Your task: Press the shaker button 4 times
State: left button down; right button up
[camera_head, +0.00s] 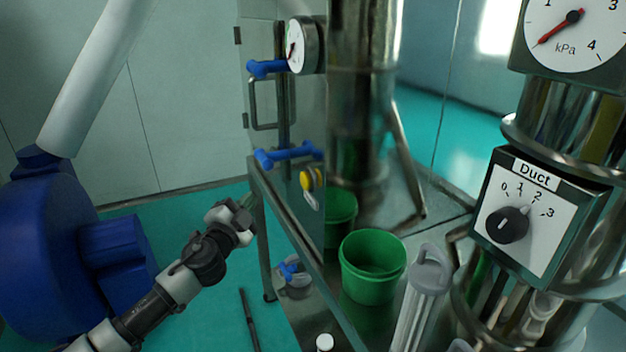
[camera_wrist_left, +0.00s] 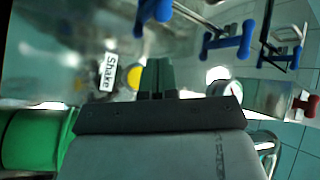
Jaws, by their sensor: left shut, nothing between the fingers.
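The shaker button (camera_head: 307,180) is yellow and sits on the side of the metal cabinet, below a blue handle. In the left wrist view the yellow button (camera_wrist_left: 134,77) shows beside a white "Shake" label (camera_wrist_left: 107,72). My left gripper (camera_head: 246,208) is shut and empty. It is to the left of the button and lower in the head view, apart from it. In the left wrist view its closed fingertips (camera_wrist_left: 158,76) show just right of the button. My right gripper is not in view.
A green bucket (camera_head: 373,268) stands on the metal table at right. Blue handles (camera_head: 288,155) and a pressure gauge (camera_head: 304,45) are on the cabinet near the button. A "Duct" dial box (camera_head: 535,215) is at far right. A large blue machine (camera_head: 60,255) stands at left.

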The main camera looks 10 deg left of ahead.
aim_at(305, 181)
pick_arm(q)
jog(key=w+d+r, duration=0.1)
jog(key=w+d, duration=0.3)
jog(key=d, duration=0.3)
jog(key=shift+w+d+r, duration=0.3)
jog(key=shift+w+d, duration=0.05)
jog(key=shift+w, duration=0.05)
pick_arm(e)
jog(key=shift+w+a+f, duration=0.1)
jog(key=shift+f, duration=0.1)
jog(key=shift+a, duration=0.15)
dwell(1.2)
pick_arm(q)
jog(key=shift+w, duration=0.1)
dwell(0.7)
jog(key=shift+w+d+b, duration=0.15)
jog(key=shift+d+b, duration=0.2)
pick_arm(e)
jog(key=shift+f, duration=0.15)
